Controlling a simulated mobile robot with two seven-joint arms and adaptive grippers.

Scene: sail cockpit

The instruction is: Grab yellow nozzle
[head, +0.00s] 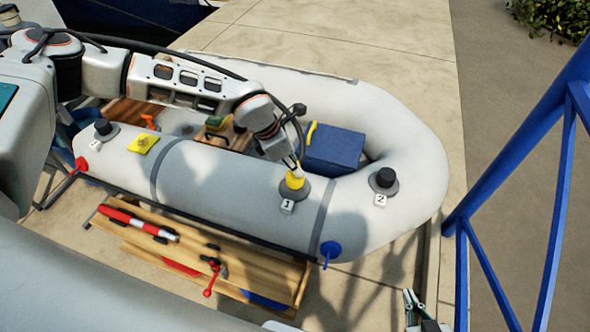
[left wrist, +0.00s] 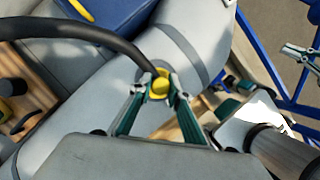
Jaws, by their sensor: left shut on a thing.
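The yellow nozzle (head: 295,181) sits at the round grey valve base beside the label "1" on the dinghy's near tube. My left gripper (head: 296,167) reaches down to it from above. In the left wrist view, the fingertips of this gripper are shut on either side of the yellow nozzle (left wrist: 160,87). A dark hose runs to the nozzle from the left. Whether the nozzle is still attached to the valve is hidden. My right gripper (head: 418,308) is at the bottom edge of the head view, away from the nozzle; its opening is unclear.
The grey dinghy (head: 225,190) has black valve caps near its ends, one by label "2" (head: 380,199). A blue box (head: 335,150) lies inside. A wooden bench (head: 190,250) with a red-and-white flare stands in front. Blue metal posts (head: 520,150) rise at right.

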